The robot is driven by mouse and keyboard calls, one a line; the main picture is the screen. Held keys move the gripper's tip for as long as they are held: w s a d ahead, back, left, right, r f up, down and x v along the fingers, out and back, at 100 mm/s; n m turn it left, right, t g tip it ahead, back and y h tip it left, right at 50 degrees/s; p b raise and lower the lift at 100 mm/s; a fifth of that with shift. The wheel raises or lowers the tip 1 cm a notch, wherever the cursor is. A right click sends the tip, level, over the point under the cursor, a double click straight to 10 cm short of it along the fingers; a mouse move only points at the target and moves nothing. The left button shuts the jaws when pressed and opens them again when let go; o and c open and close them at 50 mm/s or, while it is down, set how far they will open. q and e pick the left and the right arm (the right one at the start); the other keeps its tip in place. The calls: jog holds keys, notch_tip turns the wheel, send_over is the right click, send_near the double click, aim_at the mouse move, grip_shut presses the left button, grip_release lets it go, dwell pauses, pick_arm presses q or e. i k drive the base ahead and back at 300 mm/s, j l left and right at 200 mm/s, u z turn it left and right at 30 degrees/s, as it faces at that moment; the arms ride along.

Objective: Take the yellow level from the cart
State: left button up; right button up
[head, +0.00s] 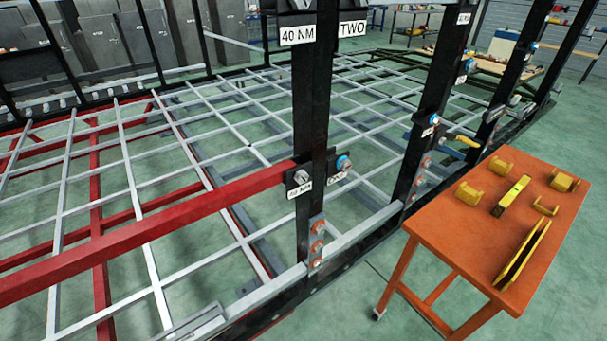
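The yellow level (511,196) lies on the top of the orange cart (450,222), near the middle of its surface. It is a short yellow bar with dark marks on it. Several other yellow parts lie around it and apart from it. Neither of my grippers shows in the head view.
Yellow blocks (469,194) and (565,180) and a long yellow piece (522,256) share the cart top. The trailer chassis, with black posts (315,130), a red beam (150,228) and grey bars, fills the left and middle. Green floor (375,270) is clear beside the cart.

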aim_at(510, 196)
jog(key=z, duration=1.5)
jog(key=i+l+u, duration=0.1)
jog(key=u, duration=0.5)
jog(key=i+l+u, duration=0.15)
jog(key=l+u, duration=0.35)
jog(key=l, duration=1.05)
jog(key=l+u, duration=0.5)
jog(key=l, duration=1)
jog(key=k, duration=0.05)
